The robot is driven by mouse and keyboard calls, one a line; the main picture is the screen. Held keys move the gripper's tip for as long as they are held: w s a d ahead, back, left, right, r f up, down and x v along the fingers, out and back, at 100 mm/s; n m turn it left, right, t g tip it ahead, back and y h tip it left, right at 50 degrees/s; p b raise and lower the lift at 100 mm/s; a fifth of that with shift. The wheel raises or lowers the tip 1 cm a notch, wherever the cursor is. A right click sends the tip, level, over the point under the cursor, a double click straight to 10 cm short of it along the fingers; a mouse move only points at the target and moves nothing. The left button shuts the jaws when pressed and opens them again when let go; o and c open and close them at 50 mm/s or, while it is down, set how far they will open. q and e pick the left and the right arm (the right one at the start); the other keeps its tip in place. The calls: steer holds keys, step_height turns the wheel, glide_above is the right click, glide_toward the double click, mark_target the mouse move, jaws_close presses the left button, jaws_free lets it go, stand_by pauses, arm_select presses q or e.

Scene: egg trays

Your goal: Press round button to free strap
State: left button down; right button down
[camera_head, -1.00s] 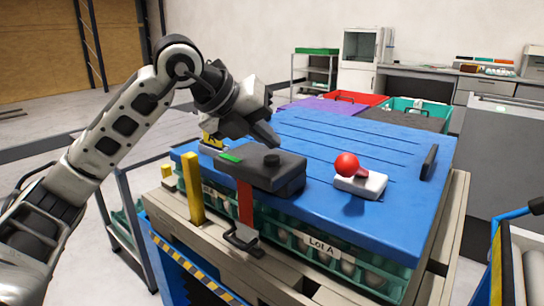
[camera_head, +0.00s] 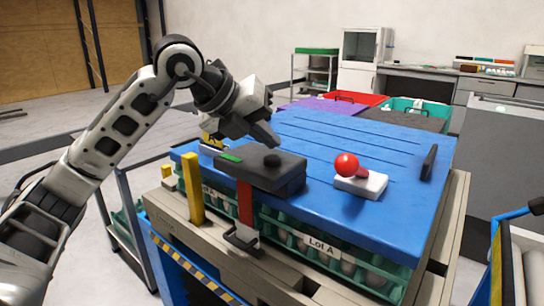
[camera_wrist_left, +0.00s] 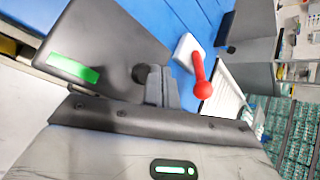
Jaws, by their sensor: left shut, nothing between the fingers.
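A dark grey buckle box (camera_head: 258,172) with a green indicator lies on the blue lid (camera_head: 400,215) of the egg tray stack. Its round black button (camera_head: 272,160) is on top, and it also shows in the left wrist view (camera_wrist_left: 141,73). A red strap (camera_head: 245,203) runs from the box down the front to a metal hook (camera_head: 243,240). My left gripper (camera_head: 270,138) is shut and empty, its tips just above and behind the button in the head view. In the left wrist view the fingertips (camera_wrist_left: 158,88) appear close beside the button; contact cannot be told. My right gripper is not in view.
A white block with a red ball-topped lever (camera_head: 347,165) sits on the lid to the right of the box. A yellow post (camera_head: 193,188) stands at the front left. A black handle (camera_head: 429,162) rises at the lid's right edge.

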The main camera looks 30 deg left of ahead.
mark_target(267, 158)
arm_select(q)
steer(key=shift+f, duration=0.1)
steer(key=shift+f+b, duration=0.3)
steer(key=shift+f, duration=0.05)
steer(key=shift+f+b, duration=0.5)
steer(key=shift+f, duration=0.15)
stand_by(0.6)
steer(key=shift+r, duration=0.1)
steer(key=shift+r+p, duration=0.95)
steer(key=shift+p, duration=0.05)
steer(key=shift+r, duration=0.1)
step_height(267, 158, up, 5)
steer(key=p, duration=0.4)
steer(key=shift+p, duration=0.4)
